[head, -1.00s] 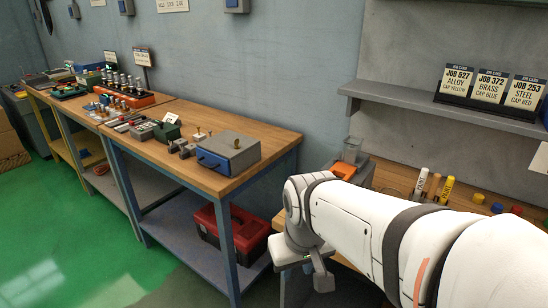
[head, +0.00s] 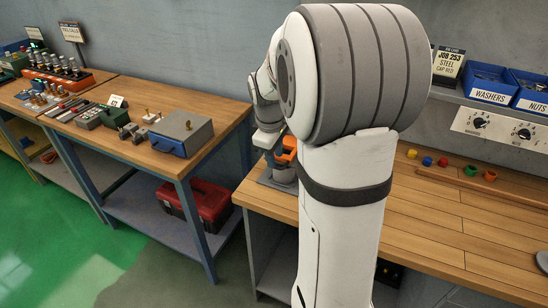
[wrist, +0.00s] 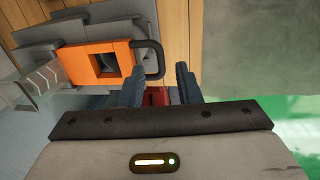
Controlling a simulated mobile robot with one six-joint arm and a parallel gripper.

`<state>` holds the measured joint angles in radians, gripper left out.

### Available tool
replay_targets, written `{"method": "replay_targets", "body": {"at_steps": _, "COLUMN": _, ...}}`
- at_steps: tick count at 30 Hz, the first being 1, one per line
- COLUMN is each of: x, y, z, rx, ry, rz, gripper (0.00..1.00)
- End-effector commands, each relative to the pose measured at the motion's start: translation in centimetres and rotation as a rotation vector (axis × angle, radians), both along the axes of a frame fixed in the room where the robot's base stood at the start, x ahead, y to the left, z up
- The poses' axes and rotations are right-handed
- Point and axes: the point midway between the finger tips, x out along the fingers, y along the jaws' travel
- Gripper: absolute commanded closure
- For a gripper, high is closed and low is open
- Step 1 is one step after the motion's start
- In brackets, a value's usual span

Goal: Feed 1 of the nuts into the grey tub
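A blue bin labelled NUTS (head: 531,101) stands at the right edge of the head view, on the raised ledge at the back of the bench. Its contents are too small to make out and it is partly cut off by the frame. I cannot pick out a grey tub for certain. My gripper (wrist: 160,80) is open and empty in the wrist view, with its two dark fingers apart. It is beside an orange block with a black handle (wrist: 122,56) on a grey fixture. In the head view this orange block (head: 286,148) is partly hidden by my arm.
A blue WASHERS bin (head: 488,94) stands left of the nuts bin. Small coloured caps (head: 443,161) lie on the right bench (head: 440,215), whose front is clear. A grey box with a blue front (head: 182,135) is on the left bench. A red toolbox (head: 205,203) sits below.

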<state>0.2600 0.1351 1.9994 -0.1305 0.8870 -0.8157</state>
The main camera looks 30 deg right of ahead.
Motion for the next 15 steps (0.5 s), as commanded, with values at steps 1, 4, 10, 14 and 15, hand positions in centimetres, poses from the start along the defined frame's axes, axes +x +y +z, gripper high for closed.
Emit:
{"method": "replay_targets", "body": {"at_steps": 1, "x": 0.0, "y": -0.1, "z": -0.7, "rx": 0.001, "ry": 0.003, "rz": -0.001, "gripper": 0.69}}
{"method": "replay_targets", "body": {"at_steps": 4, "x": 0.2, "y": -0.2, "z": -1.8, "rx": 0.000, "ry": 0.001, "rz": -0.001, "gripper": 0.69}}
{"method": "replay_targets", "body": {"at_steps": 10, "x": 0.2, "y": -0.4, "z": -2.6, "rx": 0.000, "ry": -0.002, "rz": -0.002, "gripper": 0.69}}
{"method": "replay_targets", "body": {"at_steps": 14, "x": 0.2, "y": -0.4, "z": -2.7, "rx": 0.000, "ry": -0.002, "rz": -0.002, "gripper": 0.69}}
{"method": "replay_targets", "body": {"at_steps": 15, "x": 0.2, "y": -0.4, "z": -2.6, "rx": 0.000, "ry": -0.002, "rz": -0.002, "gripper": 0.69}}
